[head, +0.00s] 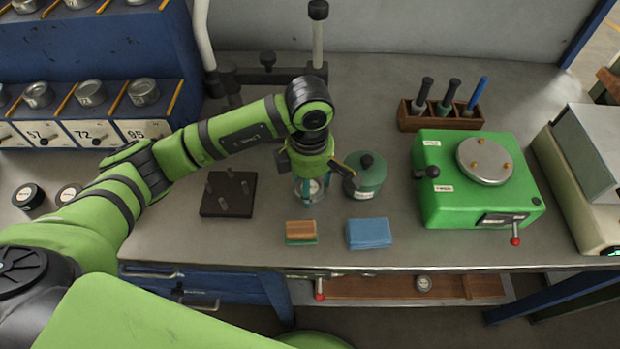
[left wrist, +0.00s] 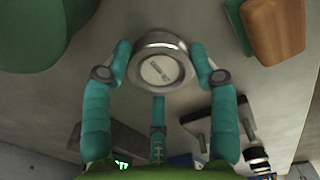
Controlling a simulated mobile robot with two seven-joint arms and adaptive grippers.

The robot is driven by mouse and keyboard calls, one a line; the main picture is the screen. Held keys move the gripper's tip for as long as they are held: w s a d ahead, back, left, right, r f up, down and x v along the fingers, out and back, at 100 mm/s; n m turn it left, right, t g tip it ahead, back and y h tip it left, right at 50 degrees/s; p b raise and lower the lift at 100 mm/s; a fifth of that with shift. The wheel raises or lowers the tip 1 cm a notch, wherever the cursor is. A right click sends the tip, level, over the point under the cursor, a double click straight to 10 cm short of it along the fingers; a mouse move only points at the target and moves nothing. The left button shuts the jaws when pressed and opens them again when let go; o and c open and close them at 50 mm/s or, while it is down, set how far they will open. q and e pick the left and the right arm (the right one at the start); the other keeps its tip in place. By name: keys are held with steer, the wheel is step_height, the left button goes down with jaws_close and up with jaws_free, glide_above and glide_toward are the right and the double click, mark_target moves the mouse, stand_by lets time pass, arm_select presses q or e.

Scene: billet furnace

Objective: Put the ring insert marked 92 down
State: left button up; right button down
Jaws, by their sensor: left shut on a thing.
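My left gripper (head: 311,190) points down over the grey bench, between a black plate with upright pegs (head: 228,196) and a dark green canister (head: 369,178). In the left wrist view its teal fingers (left wrist: 160,65) are shut on the sides of a round silver ring insert (left wrist: 162,68). The insert has a pale label on its face, too small to read. In the head view the insert (head: 313,187) is partly hidden by the fingers. It is low by the bench; I cannot tell whether it touches. My right gripper is not in view.
A brown-and-green block (head: 300,231) and a folded blue cloth (head: 369,233) lie in front. A green machine with a round plate (head: 485,160) stands right, a tool rack (head: 440,118) behind. Shelf bins (head: 90,133) marked 57, 72 and 95 stand left. Bench behind the canister is clear.

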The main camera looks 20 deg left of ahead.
arm_select(q)
steer(key=shift+f, duration=0.15)
steer(key=shift+f+b, duration=0.2)
steer(key=shift+b, duration=0.1)
steer(key=o, duration=1.6)
